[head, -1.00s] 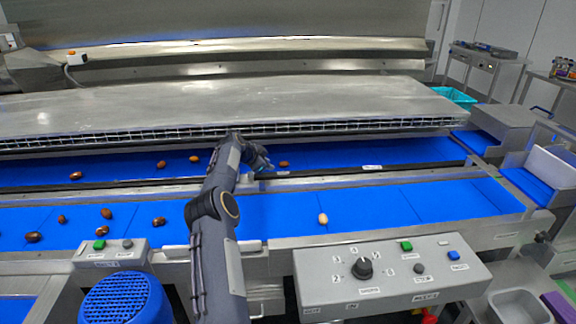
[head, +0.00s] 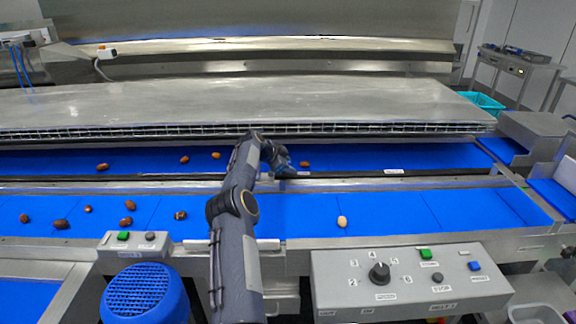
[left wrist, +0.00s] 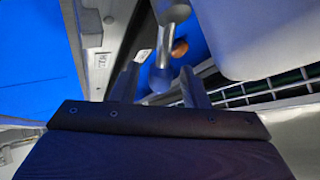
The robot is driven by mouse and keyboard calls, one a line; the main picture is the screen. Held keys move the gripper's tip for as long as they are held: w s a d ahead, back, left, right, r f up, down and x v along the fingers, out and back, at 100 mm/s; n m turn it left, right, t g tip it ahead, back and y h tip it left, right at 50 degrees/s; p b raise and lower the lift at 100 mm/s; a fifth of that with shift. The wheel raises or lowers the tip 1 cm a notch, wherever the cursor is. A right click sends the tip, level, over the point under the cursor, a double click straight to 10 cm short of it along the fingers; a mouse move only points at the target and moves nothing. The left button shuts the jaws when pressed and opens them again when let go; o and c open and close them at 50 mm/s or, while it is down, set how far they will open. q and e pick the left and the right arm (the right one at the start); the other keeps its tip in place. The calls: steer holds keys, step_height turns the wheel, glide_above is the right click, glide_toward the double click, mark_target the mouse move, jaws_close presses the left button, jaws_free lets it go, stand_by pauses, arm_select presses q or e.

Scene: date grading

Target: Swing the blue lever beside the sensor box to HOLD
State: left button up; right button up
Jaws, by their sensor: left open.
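My left gripper (head: 283,170) reaches over the far blue belt, near the rail between the two belts. In the left wrist view its two fingers (left wrist: 160,92) are apart. A rounded blue-grey knob (left wrist: 162,78) on a pale metal rod (left wrist: 166,45) shows between and just beyond the fingertips; it looks like the lever's end. I cannot tell whether the fingers touch it. In the head view the arm and gripper hide the lever. I cannot make out the HOLD mark or clearly identify the sensor box. My right gripper is not in view.
A brown date (head: 304,164) lies on the far belt right of the gripper. A metal hood (head: 250,100) with a grid edge hangs over that belt. A control box (head: 410,280) with a dial and a blue motor cover (head: 146,293) stand in front. Several dates lie on the near belt.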

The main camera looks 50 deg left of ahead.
arm_select(q)
steer(key=b+v, duration=0.2)
steer(key=v, duration=0.4)
steer(key=shift+s+b, duration=0.2)
steer(key=shift+b, duration=0.1)
steer(key=shift+s+r, duration=0.4)
steer(key=shift+r, duration=0.05)
